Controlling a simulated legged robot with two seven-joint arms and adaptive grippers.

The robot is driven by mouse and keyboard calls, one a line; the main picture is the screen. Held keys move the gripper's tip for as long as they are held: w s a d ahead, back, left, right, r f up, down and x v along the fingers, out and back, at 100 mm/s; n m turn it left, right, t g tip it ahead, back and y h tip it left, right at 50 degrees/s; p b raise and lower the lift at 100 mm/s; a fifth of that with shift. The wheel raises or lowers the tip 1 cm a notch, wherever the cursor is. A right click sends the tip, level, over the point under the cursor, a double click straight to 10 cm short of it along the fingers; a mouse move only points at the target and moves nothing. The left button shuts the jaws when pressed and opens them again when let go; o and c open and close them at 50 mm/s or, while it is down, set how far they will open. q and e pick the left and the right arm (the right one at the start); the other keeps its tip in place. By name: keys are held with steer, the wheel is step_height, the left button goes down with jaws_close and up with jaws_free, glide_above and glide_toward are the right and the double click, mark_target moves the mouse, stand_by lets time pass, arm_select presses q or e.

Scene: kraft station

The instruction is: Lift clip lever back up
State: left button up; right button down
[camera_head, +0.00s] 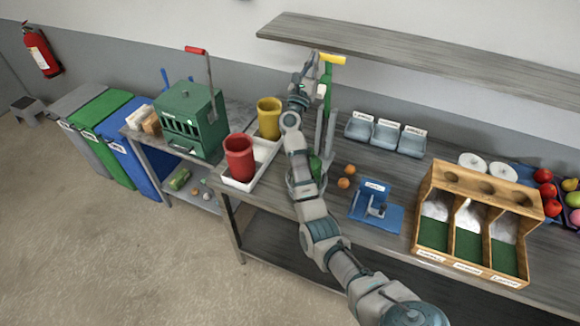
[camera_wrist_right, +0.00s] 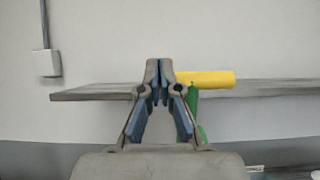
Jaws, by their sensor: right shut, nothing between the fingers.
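A green lever (camera_head: 327,84) with a yellow grip (camera_head: 333,59) on top stands upright on a tall stand on the table. The yellow grip also shows in the right wrist view (camera_wrist_right: 206,78), just right of my fingertips, with part of the green lever (camera_wrist_right: 193,102) below it. My right gripper (camera_head: 313,58) is raised beside the grip, to its left. In the right wrist view my right gripper (camera_wrist_right: 158,68) is shut with its fingertips together and nothing between them. I cannot tell if it touches the grip. My arm hides much of the stand's base. My left gripper is not in view.
A wooden shelf (camera_head: 420,62) runs along the wall behind the lever. Yellow (camera_head: 269,118) and red (camera_head: 239,158) containers stand left of my arm. A blue device (camera_head: 375,203), oranges (camera_head: 344,183), grey bins (camera_head: 386,134) and a wooden sorter (camera_head: 428,205) are to the right.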

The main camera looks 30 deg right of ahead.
steer(key=shift+w+d+r+g+y+p, duration=0.1)
steer(key=shift+w+d+g+y+p, duration=0.1)
steer(key=shift+w+d+g, duration=0.3)
steer(key=shift+w+d+r+g+y+p, duration=0.1)
steer(key=shift+w+d+p, duration=0.15)
steer(key=shift+d, duration=0.45)
steer(key=shift+w, duration=0.1)
steer(key=shift+d, duration=0.1)
